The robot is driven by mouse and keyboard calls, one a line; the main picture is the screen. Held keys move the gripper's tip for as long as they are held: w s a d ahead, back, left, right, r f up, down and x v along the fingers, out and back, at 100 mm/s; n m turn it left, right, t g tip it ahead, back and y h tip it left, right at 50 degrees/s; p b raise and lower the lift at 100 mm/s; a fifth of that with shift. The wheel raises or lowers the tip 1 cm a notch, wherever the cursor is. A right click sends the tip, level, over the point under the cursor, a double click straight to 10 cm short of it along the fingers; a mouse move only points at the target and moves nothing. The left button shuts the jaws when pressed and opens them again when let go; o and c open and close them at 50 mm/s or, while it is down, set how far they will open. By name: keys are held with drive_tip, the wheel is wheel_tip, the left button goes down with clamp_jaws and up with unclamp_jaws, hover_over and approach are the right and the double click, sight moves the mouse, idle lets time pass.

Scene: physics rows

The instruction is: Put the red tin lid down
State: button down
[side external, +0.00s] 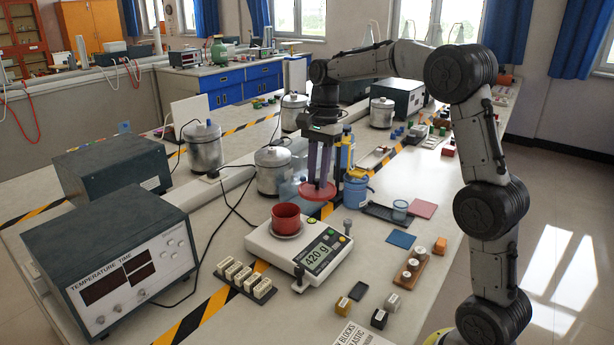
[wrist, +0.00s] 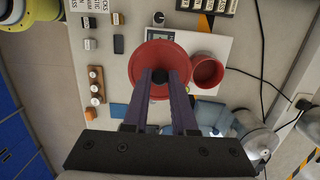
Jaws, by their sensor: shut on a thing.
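The red tin lid (side external: 312,193) is a flat red disc held in the air beneath my gripper (side external: 319,183). In the wrist view the lid (wrist: 147,65) is seen from above. My gripper (wrist: 160,78) is shut on the lid's dark knob at its centre. A red tin (side external: 286,219) stands open at the top on the pan of a white scale (side external: 266,246), which reads 420 g. In the side view the lid is up and to the right of the tin, apart from it. The tin (wrist: 207,70) shows to the right of the lid in the wrist view.
A blue square (side external: 401,240), a dark tray (side external: 387,214) and a wooden weight holder (side external: 411,269) lie to the right. Bare table shows between them.

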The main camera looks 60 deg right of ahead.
sight(327, 191)
drive_tip(key=shift+s+r, duration=0.15)
drive_tip(key=shift+s, duration=0.1)
drive_tip(key=s+f+n, duration=0.1)
drive_tip(key=s+f, duration=0.1)
drive_tip(key=f, duration=0.1)
drive_tip(key=shift+f+n, duration=0.2)
drive_tip(key=shift+n, duration=0.2)
drive_tip(key=s+f, duration=0.4)
drive_tip(key=s, duration=0.7)
drive_tip(key=s+f, duration=0.5)
drive_tip(key=s, duration=0.5)
drive_tip(key=shift+m, duration=0.6)
drive_tip(key=w+d+f, duration=0.6)
drive_tip(key=w, duration=0.1)
drive_tip(key=w+d+f, duration=0.2)
drive_tip(key=w+f, duration=0.1)
drive_tip(key=shift+w+d, duration=0.35)
drive_tip(key=shift+d, duration=0.05)
drive_tip(key=shift+w+d+f, duration=0.15)
drive_tip(key=shift+w+f, duration=0.05)
drive_tip(key=shift+f, duration=1.6)
